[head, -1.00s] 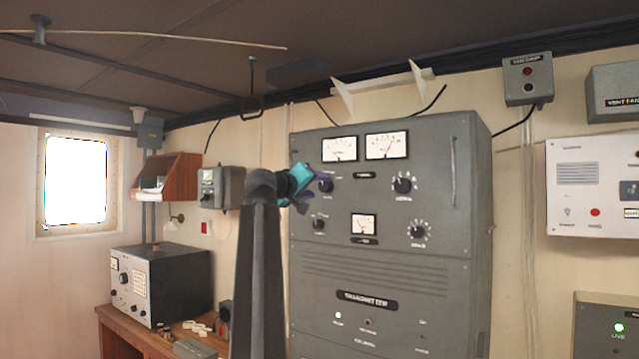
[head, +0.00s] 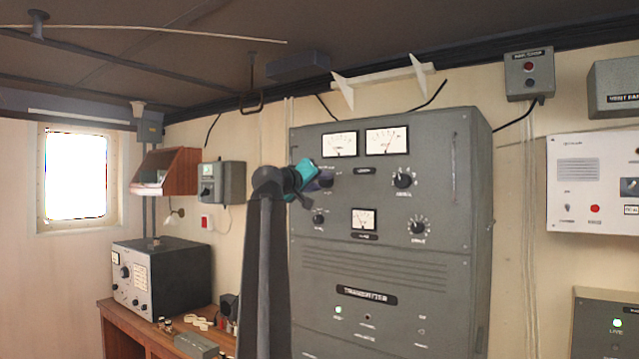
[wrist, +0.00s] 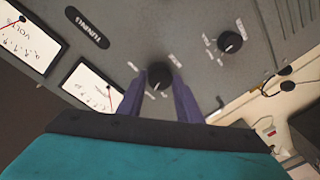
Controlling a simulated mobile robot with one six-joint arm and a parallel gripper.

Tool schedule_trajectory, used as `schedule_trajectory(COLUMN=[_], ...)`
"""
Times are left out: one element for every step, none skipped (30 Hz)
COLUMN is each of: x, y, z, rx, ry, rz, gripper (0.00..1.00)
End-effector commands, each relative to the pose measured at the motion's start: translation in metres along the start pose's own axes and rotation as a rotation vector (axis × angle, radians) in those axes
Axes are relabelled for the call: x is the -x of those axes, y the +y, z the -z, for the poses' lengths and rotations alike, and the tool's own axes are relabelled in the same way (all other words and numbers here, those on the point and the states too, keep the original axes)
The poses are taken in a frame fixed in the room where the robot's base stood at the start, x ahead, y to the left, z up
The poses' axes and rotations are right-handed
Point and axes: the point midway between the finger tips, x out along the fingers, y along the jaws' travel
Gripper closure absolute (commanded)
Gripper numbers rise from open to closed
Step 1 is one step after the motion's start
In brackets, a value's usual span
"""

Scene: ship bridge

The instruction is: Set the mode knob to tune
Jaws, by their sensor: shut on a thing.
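The grey transmitter cabinet (head: 395,265) carries several black knobs and meters. My gripper (wrist: 160,98), with purple fingers, is at the upper-left knob, below the left meter. In the wrist view its fingers are shut on this black knob (wrist: 158,74), one on each side. Small white labels surround the knob, but I cannot read them. A pale mark shows on the knob's lower edge; its exact setting is unclear. In the head view my gripper (head: 312,184) partly hides this knob (head: 326,181).
A lower-left knob (head: 319,218) sits just below; it also shows in the wrist view (wrist: 230,42). Two more knobs (head: 403,180) (head: 417,227) are on the right. Upper meters (head: 340,145) sit above. A desk with a radio set (head: 160,282) stands at left.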

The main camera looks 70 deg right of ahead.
Motion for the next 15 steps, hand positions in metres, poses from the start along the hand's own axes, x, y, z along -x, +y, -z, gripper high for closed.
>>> schedule_trajectory(x=[0.0001,0.0001,0.0,0.0,0.0,0.0,-0.0001,-0.0001,-0.0001,-0.0001,-0.0002,-0.0002,-0.0002,-0.0002,-0.0003], y=[-0.0004,-0.0005,-0.0006,-0.0008,-0.0009,-0.0011,-0.0012,-0.0013,-0.0015,-0.0016,-0.0017,-0.0019,-0.002,-0.0022,-0.0024], z=[-0.0001,-0.0002,-0.0004,-0.0005,-0.0006,-0.0008,-0.0009,-0.0011,-0.0012,-0.0013,-0.0015,-0.0017,-0.0018,-0.002,-0.0022], rx=[-0.003,-0.005,-0.008,-0.012,-0.016,-0.022,-0.027,-0.033,-0.043,-0.052,-0.06,-0.073,-0.085,-0.096,-0.113], ry=[0.0,0.001,0.001,0.001,0.001,0.002,0.003,0.003,0.004,0.005,0.006,0.007,0.008,0.009,0.01], rz=[0.0,0.0,0.0,0.0,-0.001,-0.001,-0.002,-0.002,-0.003,-0.003,-0.004,-0.005,-0.006,-0.007,-0.008], gripper=[0.9,0.9,0.9,0.9,0.9,0.9,0.9,0.9,0.9,0.9,0.9,0.9,0.9,0.9,0.9])
